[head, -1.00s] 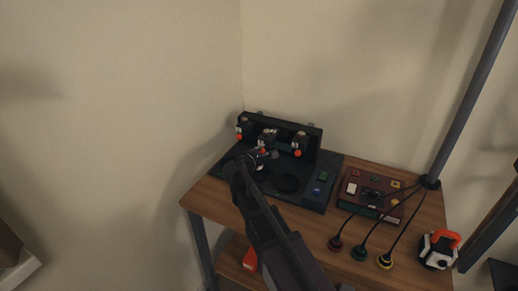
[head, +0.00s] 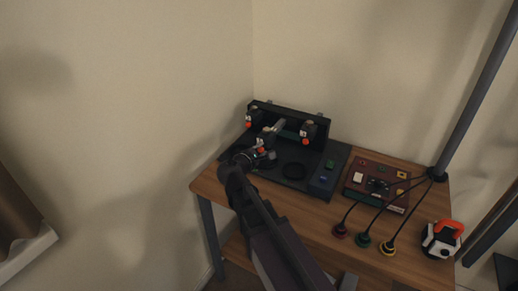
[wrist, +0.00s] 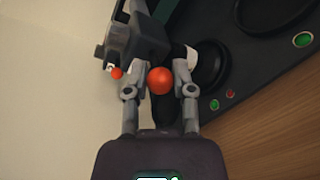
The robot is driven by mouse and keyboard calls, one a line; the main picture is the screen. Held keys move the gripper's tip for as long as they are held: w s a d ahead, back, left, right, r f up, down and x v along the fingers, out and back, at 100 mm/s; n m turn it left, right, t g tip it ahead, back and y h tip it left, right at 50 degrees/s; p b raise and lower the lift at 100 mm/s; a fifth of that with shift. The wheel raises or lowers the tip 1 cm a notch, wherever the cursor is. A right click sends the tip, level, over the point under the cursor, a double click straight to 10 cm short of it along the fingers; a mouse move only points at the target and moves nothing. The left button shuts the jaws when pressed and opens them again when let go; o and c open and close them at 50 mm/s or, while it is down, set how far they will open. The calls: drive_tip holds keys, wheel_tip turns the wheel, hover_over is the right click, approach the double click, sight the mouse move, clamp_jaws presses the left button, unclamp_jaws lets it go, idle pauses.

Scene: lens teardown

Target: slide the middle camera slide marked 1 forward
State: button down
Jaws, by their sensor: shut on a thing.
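The middle camera slide (head: 264,139) is a dark block with a white label and an orange knob (wrist: 160,80). It stands out in front of the dark back panel (head: 290,112), and a pale grey rail (head: 279,126) shows behind it. My gripper (head: 262,157) is shut on the middle slide, with its fingers on either side of the orange knob in the wrist view (wrist: 160,88). The left slide (head: 253,116) and the right slide (head: 308,131) sit back at the panel. My gripper partly hides the middle slide's front.
The dark base has round black rings (head: 293,171) and a side strip with buttons (head: 326,180). A dark red control box (head: 380,185) stands to the right, with cabled red, green and yellow plugs on the wooden table (head: 310,208). An orange-and-white device (head: 441,238) stands at the right edge.

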drive_tip(key=shift+s+a, duration=0.15)
drive_tip(key=shift+a, duration=0.1)
drive_tip(key=shift+c, duration=2.3)
unclamp_jaws()
drive_tip(key=shift+d, duration=0.15)
